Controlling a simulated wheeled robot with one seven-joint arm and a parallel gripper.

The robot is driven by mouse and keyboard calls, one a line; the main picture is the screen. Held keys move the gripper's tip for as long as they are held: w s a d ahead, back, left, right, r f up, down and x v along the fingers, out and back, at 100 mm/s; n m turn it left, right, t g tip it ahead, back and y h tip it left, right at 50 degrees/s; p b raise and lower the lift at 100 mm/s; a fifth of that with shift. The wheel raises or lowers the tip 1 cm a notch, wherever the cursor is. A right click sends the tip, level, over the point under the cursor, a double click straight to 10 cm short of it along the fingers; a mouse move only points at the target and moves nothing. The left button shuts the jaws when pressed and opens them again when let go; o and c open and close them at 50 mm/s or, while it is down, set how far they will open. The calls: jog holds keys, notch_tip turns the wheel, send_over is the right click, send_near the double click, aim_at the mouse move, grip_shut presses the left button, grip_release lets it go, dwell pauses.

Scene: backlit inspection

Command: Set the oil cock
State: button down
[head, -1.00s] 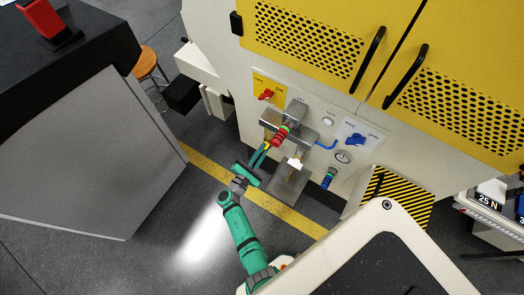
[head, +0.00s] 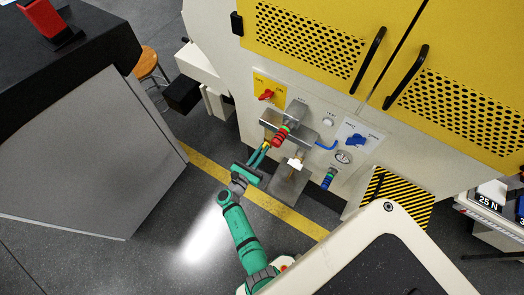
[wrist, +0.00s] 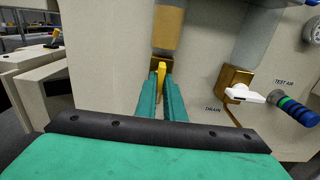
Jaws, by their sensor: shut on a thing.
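A yellow cock lever (wrist: 161,72) points down below a brass fitting (wrist: 167,28) on the machine's front. I take it to be the oil cock; no label for it is readable. My gripper (wrist: 163,80) is shut on this lever, with a green finger on either side of it. In the head view my gripper (head: 265,150) reaches up to the panel from below, and the lever is too small there to read its angle. A second cock with a white lever (wrist: 247,94), beside the word DRAIN, is to the right; its lever points sideways.
A blue-banded fitting (wrist: 296,112) labelled TEST AIR is at the far right. A red-banded fitting (head: 280,136) is close to my fingers. A red switch (head: 266,95), a blue switch (head: 356,140) and a gauge (head: 343,157) are on the panel. Open floor lies left of my arm.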

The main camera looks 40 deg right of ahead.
jog(key=shift+s+f, duration=0.1)
jog(key=c, duration=1.9)
grip_release()
jog(key=shift+o, duration=0.2)
jog(key=v, duration=1.1)
